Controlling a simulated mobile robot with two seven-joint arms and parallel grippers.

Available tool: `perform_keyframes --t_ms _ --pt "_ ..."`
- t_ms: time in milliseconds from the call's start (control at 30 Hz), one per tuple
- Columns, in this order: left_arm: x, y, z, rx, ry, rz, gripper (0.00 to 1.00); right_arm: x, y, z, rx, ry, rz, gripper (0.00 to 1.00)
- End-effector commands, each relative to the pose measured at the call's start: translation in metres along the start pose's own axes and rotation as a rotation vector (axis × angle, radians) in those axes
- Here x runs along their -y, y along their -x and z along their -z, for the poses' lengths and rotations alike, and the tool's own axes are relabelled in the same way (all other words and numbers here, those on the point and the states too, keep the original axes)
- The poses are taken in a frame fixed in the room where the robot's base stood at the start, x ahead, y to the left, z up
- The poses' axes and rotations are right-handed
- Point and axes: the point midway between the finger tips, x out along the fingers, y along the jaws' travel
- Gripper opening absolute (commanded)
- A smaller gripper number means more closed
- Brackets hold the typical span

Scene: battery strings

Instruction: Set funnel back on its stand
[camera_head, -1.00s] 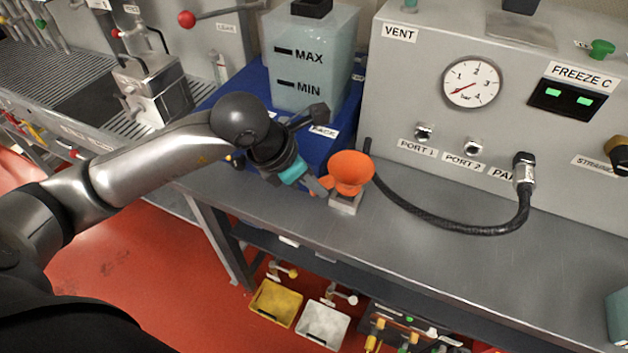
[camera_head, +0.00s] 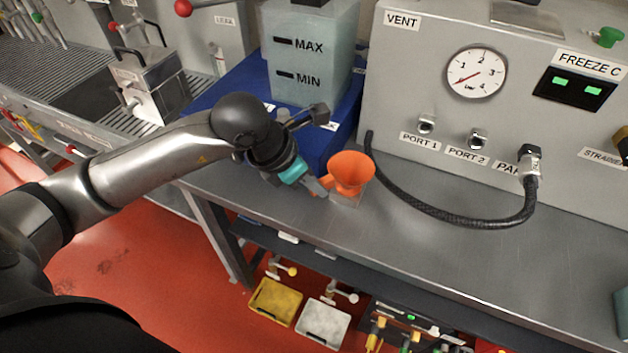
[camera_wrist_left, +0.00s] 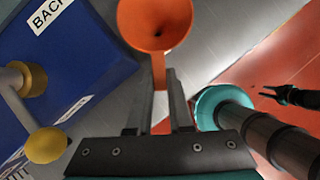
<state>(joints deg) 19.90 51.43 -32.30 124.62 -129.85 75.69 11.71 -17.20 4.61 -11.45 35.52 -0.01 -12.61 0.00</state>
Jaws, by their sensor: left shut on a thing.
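The orange funnel (camera_head: 351,174) is wide end up above the bench, over a small pale block (camera_head: 347,200) that looks like its stand. The funnel's lower part overlaps this block, and I cannot tell whether it is fully seated. My left gripper (camera_head: 324,184) is shut on the tab at the funnel's left side. In the left wrist view, the funnel's bowl (camera_wrist_left: 155,22) lies beyond the fingers (camera_wrist_left: 155,90), with its orange tab running between them. My right gripper does not show in the head view.
A blue tray (camera_head: 236,90) with a translucent tank (camera_head: 312,60) stands behind my left gripper. A grey panel (camera_head: 400,90) with a gauge stands at the back. A black hose (camera_head: 440,215) curves over the bench right of the funnel.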

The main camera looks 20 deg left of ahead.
Motion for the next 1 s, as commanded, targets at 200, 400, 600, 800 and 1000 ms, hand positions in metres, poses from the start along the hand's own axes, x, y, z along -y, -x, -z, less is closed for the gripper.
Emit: perform_keyframes --t_ms 200,400,600,800,1000 --pt "0.0 0.0 0.0 0.001 0.0 -0.001 0.36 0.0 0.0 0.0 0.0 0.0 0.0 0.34" --pt "0.0 0.0 0.0 0.0 0.0 0.0 0.54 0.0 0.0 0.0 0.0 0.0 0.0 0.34" --pt "0.0 0.001 0.0 -0.001 0.0 0.0 0.54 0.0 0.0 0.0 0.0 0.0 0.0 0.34" --pt "-0.001 0.017 0.0 0.0 -0.002 -0.003 0.54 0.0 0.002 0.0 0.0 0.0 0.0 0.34" --pt "-0.002 0.062 0.0 0.0 -0.003 -0.006 0.54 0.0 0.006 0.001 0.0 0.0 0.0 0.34"
